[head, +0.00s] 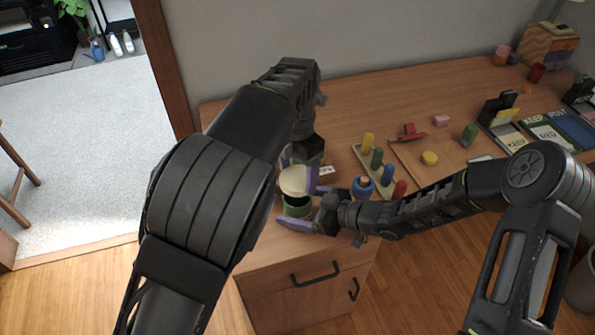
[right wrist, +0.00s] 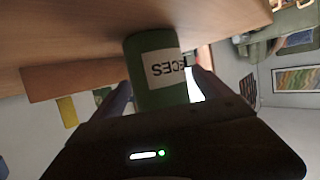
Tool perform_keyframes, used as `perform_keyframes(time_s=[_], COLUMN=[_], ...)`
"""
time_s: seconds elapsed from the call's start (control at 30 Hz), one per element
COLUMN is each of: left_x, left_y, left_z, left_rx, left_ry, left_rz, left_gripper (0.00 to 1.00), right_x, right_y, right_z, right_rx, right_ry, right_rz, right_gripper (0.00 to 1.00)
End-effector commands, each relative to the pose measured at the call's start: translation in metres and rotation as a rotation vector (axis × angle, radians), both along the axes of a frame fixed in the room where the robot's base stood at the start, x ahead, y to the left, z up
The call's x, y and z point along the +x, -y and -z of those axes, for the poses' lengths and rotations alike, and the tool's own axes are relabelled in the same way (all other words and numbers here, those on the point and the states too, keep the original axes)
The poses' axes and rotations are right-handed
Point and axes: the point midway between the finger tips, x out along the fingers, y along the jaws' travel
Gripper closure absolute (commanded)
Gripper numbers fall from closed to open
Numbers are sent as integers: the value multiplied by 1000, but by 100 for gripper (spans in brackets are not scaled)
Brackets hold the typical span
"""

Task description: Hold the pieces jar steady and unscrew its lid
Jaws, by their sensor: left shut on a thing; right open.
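The pieces jar (head: 297,212) is green and stands near the desk's front left edge. Its dark open mouth shows in the head view. Its white label shows upside down in the right wrist view (right wrist: 145,45). The round cream lid (head: 293,182) is tilted just above and behind the mouth. My left gripper (head: 298,171) is shut on the lid from above; its fingers are partly hidden by my arm. My right gripper (head: 298,206) is open, its purple fingers on either side of the jar. I cannot tell whether they touch it.
On the wooden desk (head: 350,118), a peg board (head: 376,172) with colored pegs and a blue ring piece (head: 362,187) stand close to the right of my right gripper.

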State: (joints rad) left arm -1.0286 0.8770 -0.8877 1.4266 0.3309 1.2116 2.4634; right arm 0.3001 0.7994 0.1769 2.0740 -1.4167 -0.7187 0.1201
Motion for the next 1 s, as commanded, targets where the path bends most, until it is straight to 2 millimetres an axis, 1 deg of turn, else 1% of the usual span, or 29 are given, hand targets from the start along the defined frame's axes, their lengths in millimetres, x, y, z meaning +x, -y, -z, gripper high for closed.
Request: perform_keyframes(time_s=[0.13,0.27,0.5,0.7,0.83,1.0], left_x=[0,0,0,0,0,0], left_y=[0,0,0,0,0,0], left_z=[0,1,2,2,2,2], left_rx=[0,0,0,0,0,0], left_ry=[0,0,0,0,0,0], left_rz=[0,0,0,0,0,0], left_gripper=[77,77,77,77,77,77], right_x=[-3,-10,-31,-46,-50,-51], right_y=[8,24,66,92,99,100], right_z=[-3,-9,-26,-37,-41,-41], right_rx=[0,-2,-3,-2,0,0], right_ry=[0,2,1,1,0,-1], right_rz=[3,3,6,2,1,0], right_gripper=[12,12,12,12,12,12])
